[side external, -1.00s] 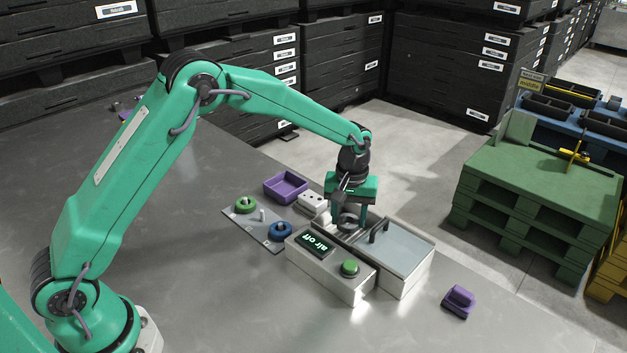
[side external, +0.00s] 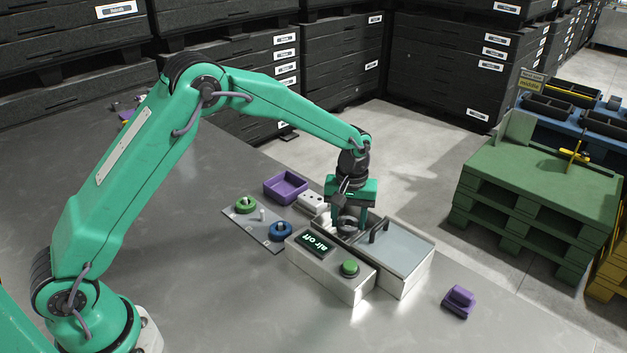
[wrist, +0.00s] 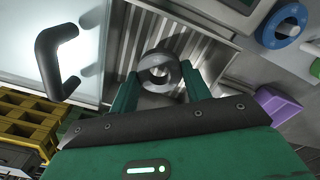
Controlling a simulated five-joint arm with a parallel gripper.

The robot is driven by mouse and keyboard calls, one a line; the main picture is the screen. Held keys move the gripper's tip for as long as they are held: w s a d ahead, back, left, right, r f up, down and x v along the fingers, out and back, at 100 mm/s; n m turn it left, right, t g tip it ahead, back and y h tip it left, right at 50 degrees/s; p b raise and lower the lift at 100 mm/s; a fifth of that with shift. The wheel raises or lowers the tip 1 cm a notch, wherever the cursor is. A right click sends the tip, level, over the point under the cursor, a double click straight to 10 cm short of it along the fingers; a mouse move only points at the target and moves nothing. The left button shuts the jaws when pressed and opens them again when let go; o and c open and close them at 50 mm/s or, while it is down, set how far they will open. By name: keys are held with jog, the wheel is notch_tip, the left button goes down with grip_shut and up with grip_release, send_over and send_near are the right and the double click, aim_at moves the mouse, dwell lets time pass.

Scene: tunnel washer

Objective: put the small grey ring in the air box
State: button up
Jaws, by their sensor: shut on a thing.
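My gripper (side external: 349,223) is shut on the small grey ring (wrist: 146,73), which sits between its fingertips. The ring also shows in the side view (side external: 346,227). The air box (side external: 407,277) has a pale lid (side external: 397,243) with a dark handle, drawn to the right side. Its left end is open, and a ridged metal floor (wrist: 199,44) shows there in the wrist view. My gripper holds the ring over or in this opening. I cannot tell whether the ring touches the floor.
A control unit (side external: 319,272) with an "air off" display and a green button stands in front of the opening. A peg plate (side external: 262,232) carries a green ring (side external: 245,205) and a blue ring (side external: 280,231). A purple tray (side external: 286,188) and a purple block (side external: 459,300) lie nearby.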

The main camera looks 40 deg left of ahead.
jog(key=shift+f, duration=0.85)
dwell(0.7)
jog(key=o, duration=1)
jog(key=shift+o, duration=0.7)
jog(key=o, duration=0.3)
jog(key=shift+r, duration=0.15)
notch_tip(320, 180, up, 7)
jog(key=shift+r, duration=0.1)
